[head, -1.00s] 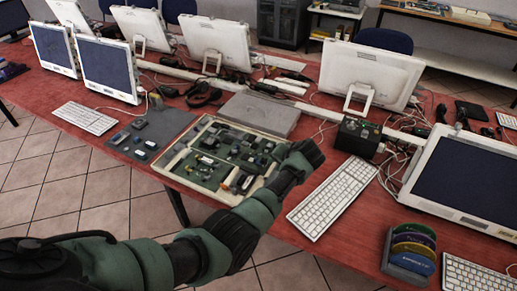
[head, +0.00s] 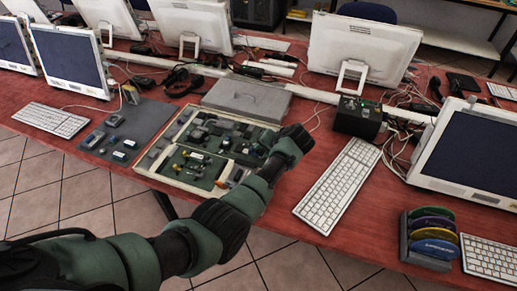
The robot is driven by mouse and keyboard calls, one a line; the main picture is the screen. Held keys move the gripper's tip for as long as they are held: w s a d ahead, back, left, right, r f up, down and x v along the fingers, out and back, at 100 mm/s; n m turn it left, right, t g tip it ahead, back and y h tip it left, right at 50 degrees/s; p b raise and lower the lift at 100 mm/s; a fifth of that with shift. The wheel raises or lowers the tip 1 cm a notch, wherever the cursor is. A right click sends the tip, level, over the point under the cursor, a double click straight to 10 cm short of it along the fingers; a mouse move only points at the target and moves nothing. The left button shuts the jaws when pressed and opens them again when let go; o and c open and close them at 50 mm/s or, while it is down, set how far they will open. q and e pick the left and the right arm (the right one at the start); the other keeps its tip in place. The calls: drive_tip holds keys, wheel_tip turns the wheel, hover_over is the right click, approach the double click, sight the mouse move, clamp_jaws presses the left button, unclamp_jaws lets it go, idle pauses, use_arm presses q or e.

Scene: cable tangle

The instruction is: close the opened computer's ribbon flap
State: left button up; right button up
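The opened computer (head: 158,171) lies flat on the red table, a shallow pale-rimmed case with green boards and several small parts inside. Its ribbon flap is too small to make out, so I cannot tell whether it is open or shut. My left arm comes in from the lower left, and my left gripper (head: 287,147) is over the right edge of the case. The wrist hides the fingers and that corner of the boards, so contact does not show. My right gripper is not in view.
A grey cover (head: 243,99) lies behind the case. A dark mat (head: 150,112) with small parts is at its left. A black box (head: 357,119), a white keyboard (head: 338,187) and a disc rack (head: 430,240) stand to the right. Monitors and cables fill the back.

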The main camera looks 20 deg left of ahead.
use_arm(q)
drive_tip(key=shift+s+d+r, duration=0.1)
drive_tip(key=shift+s+d, duration=0.05)
drive_tip(key=shift+d, duration=0.1)
clamp_jaws()
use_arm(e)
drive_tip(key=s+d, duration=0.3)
use_arm(q)
drive_tip(key=shift+a+p, duration=0.1)
drive_tip(key=shift+p, duration=0.2)
drive_tip(key=h+p, duration=0.1)
drive_tip(key=p, duration=0.1)
drive_tip(key=a+h+p, duration=0.1)
drive_tip(key=h+p, duration=0.1)
drive_tip(key=shift+a+r+n, duration=0.1)
drive_tip(key=shift+r+n, duration=0.2)
drive_tip(key=shift+a+f+h+p, duration=0.2)
drive_tip(key=shift+a+h+p, duration=0.15)
drive_tip(key=shift+h+p, duration=0.7)
drive_tip(key=shift+a+f+n+g+h+p, duration=0.25)
drive_tip(key=shift+n+h+p, duration=0.2)
drive_tip(key=shift+h, duration=0.3)
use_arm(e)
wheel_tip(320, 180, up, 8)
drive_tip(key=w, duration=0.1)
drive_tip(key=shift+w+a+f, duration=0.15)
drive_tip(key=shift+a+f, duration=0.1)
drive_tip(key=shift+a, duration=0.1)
